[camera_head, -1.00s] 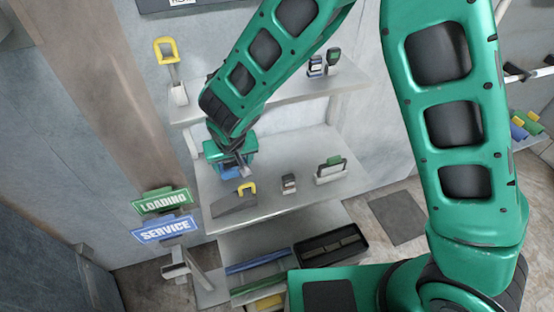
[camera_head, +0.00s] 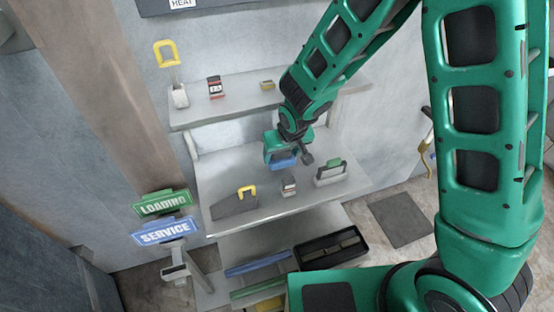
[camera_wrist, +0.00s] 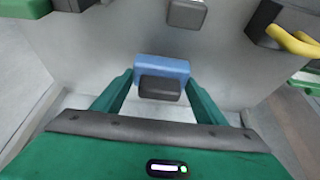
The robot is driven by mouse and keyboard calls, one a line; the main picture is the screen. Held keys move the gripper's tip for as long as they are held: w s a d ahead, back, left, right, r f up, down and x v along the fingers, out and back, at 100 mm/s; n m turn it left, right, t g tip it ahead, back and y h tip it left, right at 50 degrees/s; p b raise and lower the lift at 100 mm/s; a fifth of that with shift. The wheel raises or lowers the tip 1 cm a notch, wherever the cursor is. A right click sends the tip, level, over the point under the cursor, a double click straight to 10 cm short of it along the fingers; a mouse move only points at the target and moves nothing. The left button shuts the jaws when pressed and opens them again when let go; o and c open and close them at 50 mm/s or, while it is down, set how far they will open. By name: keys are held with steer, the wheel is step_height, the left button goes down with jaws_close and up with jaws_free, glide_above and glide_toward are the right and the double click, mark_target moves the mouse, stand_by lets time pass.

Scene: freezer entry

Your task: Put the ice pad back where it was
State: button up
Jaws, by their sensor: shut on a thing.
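The ice pad appears as a blue block with a dark grey part (camera_wrist: 162,68) between my fingers in the wrist view. My gripper (camera_wrist: 160,88) is shut on it. In the head view the blue ice pad (camera_head: 284,163) hangs under my green gripper (camera_head: 287,152), over the back part of the middle shelf (camera_head: 240,165). Whether it touches the shelf cannot be told.
On the middle shelf stand a grey wedge with a yellow handle (camera_head: 236,203), a small grey block (camera_head: 289,187) and a green-topped frame (camera_head: 331,173). The upper shelf (camera_head: 240,97) holds small items. A black tray (camera_head: 330,247) is below. Shelf surface between the wedge and back is bare.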

steer(key=shift+a+f, duration=0.15)
steer(key=shift+f, duration=1.1)
steer(key=o, duration=1.2)
steer(key=shift+o, duration=0.2)
steer(key=v, duration=1.2)
